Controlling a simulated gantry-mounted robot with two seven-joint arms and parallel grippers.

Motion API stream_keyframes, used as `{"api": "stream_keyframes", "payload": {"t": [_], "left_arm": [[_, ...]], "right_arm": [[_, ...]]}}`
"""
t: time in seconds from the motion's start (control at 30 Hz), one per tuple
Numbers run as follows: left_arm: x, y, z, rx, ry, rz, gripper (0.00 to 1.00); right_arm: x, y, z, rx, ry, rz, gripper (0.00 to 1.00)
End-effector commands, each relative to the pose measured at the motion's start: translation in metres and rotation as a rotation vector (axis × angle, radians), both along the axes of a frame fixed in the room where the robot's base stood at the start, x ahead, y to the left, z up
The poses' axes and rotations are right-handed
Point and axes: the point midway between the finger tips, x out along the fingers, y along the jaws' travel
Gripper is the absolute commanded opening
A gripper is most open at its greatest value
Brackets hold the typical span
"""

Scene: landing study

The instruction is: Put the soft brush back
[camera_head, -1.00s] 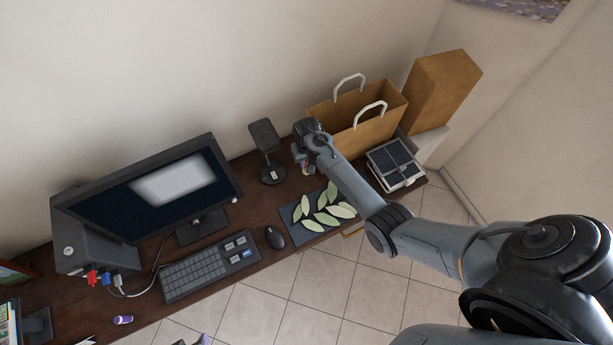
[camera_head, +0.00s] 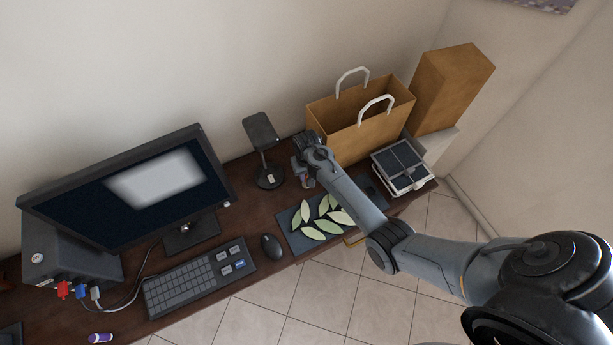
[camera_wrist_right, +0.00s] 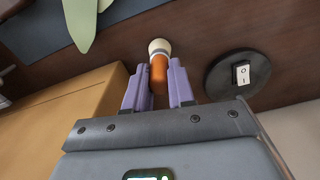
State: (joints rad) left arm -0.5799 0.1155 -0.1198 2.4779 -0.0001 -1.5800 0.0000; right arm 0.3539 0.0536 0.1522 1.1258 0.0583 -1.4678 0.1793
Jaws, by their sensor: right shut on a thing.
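My right gripper (camera_head: 308,182) is low over the back of the dark desk, between the black stand with a round base (camera_head: 269,178) and the brown paper bag (camera_head: 362,135). In the right wrist view its purple fingers (camera_wrist_right: 158,88) are shut on a small orange cylinder with a rounded cream end, which looks like the soft brush (camera_wrist_right: 159,70). The cream end points away from the gripper, towards the desk. I cannot tell if it touches the desk. In the head view the brush is mostly hidden by the gripper. My left gripper is not in view.
A dark mat with pale green leaves (camera_head: 287,226) lies in front of the gripper. A mouse (camera_head: 272,247), keyboard (camera_head: 185,285) and monitor (camera_head: 130,190) are to the left. A tray with dark compartments (camera_head: 403,165) and a tall brown box (camera_head: 450,88) stand right.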

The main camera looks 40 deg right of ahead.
Motion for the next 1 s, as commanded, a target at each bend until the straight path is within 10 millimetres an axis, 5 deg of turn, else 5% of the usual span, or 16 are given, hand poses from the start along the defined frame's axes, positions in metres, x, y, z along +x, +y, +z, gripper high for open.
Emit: {"api": "stream_keyframes", "payload": {"t": [0.37, 0.4, 0.57, 1.0], "left_arm": [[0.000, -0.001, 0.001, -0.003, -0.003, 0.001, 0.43], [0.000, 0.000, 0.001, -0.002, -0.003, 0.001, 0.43], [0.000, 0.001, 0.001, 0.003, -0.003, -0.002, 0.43], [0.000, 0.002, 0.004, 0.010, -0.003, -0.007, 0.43]], "right_arm": [[0.000, 0.000, -0.002, 0.000, 0.000, 0.000, 0.00], [0.000, 0.000, -0.002, 0.000, 0.000, 0.000, 0.27], [0.000, 0.000, -0.002, 0.000, 0.000, 0.000, 0.49], [0.000, 0.000, 0.008, 0.000, -0.001, 0.000, 0.49]]}}
